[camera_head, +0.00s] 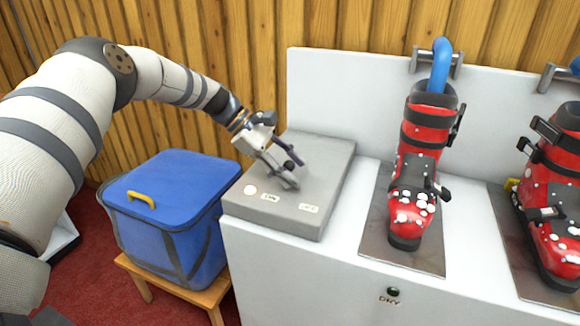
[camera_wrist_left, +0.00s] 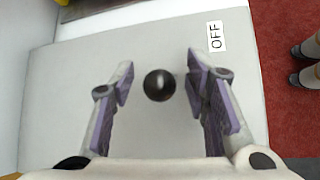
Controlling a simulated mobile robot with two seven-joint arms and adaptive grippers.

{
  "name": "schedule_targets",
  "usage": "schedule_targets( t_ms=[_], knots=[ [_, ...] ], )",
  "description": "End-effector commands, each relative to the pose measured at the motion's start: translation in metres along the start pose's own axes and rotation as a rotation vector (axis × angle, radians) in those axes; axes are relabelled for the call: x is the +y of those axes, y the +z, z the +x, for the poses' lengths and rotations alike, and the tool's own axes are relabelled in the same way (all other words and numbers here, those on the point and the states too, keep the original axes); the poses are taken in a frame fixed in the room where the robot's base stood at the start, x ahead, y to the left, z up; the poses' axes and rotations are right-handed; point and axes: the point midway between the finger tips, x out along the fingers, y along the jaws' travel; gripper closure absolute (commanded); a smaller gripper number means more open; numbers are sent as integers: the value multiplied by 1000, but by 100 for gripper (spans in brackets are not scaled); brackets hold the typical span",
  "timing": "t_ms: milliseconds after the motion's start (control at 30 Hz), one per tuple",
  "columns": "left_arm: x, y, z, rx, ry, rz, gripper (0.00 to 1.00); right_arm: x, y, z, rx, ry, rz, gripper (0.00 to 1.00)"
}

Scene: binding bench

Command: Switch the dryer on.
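The dryer (camera_head: 300,262) is a white cabinet with a small dark green lamp (camera_head: 393,291) above a DRY label on its front. A grey box (camera_head: 325,160) sits on its left end, with a pale round spot (camera_head: 249,189) and two small labels near its front edge. In the left wrist view a black ball knob (camera_wrist_left: 159,85) stands over the grey box, near an OFF label (camera_wrist_left: 216,35). My left gripper (camera_head: 289,174) is over the box; its open fingers are on either side of the knob, apart from it. The knob's shaft is hidden. My right gripper is out of view.
Two red ski boots with white spots, one in the middle (camera_head: 411,213) and one at the right edge (camera_head: 560,235), stand on the dryer. A blue hose (camera_head: 440,65) enters the middle boot. A blue lidded box (camera_head: 172,185) sits on a wooden stool (camera_head: 140,284) at left.

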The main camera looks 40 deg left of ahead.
Motion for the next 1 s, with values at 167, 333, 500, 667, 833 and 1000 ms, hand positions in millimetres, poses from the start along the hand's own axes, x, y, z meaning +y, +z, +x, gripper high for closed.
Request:
schedule_targets(
  t_ms=[167,333,500,667,833,1000],
  knots=[
    [1,0,-14,0,4,1,57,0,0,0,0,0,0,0],
    [2,1,-60,0,6,1,57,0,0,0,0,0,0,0],
    [1,0,-100,1,3,1,57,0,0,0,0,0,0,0],
    [0,0,-118,-1,1,0,57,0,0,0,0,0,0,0],
    [0,0,-120,0,0,-1,57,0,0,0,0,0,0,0],
    [0,0,-120,0,0,0,57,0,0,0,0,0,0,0]
  ],
)
